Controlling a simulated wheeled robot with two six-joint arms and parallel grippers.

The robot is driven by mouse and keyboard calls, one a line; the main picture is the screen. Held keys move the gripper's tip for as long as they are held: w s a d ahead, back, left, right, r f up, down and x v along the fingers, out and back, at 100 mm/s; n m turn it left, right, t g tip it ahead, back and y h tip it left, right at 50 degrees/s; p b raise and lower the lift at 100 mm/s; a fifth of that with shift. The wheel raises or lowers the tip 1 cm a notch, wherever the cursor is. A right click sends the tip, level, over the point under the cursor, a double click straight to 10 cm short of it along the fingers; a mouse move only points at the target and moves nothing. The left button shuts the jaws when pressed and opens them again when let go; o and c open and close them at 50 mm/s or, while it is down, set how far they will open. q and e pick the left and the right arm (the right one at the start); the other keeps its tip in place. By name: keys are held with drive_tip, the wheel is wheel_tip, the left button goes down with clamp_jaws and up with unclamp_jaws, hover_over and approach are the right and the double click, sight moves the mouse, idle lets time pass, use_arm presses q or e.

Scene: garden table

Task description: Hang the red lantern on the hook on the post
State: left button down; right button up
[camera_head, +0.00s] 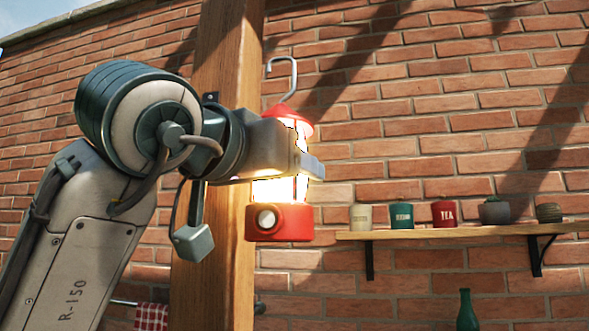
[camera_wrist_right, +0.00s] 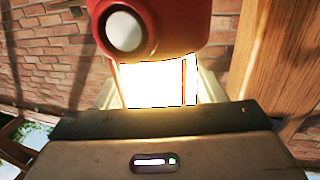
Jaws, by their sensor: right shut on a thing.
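The red lantern (camera_head: 281,222) is upright and lit, with a red cap, red base, pale round knob and a tall silver hook-shaped hanger on top. My right gripper (camera_head: 300,165) is shut around its glowing middle. In the right wrist view the lantern's base (camera_wrist_right: 175,25) fills the top, with the bright glass between the fingers (camera_wrist_right: 155,85). The wooden post (camera_head: 213,285) stands just left of the lantern, partly covered by my arm. I cannot make out the post's hook for sure; a small dark bracket shows above my wrist. My left gripper is not in view.
A wooden shelf (camera_head: 455,232) on the brick wall at right holds several pots and tins. A green bottle (camera_head: 467,312) stands below it. A checked red cloth (camera_head: 151,317) hangs on a rail at lower left. Open space lies above the lantern.

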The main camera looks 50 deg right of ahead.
drive_tip(key=shift+w+a, duration=0.1)
drive_tip(key=shift+w, duration=0.95)
drive_tip(key=w+a, duration=0.1)
drive_tip(key=w, duration=0.2)
drive_tip(key=w+a+p, duration=0.1)
drive_tip(key=w+a, duration=0.1)
drive_tip(key=w, duration=0.2)
drive_tip(key=w+a+p, duration=0.1)
drive_tip(key=w+a, duration=0.1)
drive_tip(key=w, duration=0.2)
drive_tip(key=shift+f, duration=0.35)
drive_tip(key=shift+d+f+b, duration=0.1)
drive_tip(key=shift+f+b, duration=0.7)
drive_tip(key=shift+b, duration=0.1)
drive_tip(key=o, duration=1.3)
drive_tip(key=shift+o, duration=0.2)
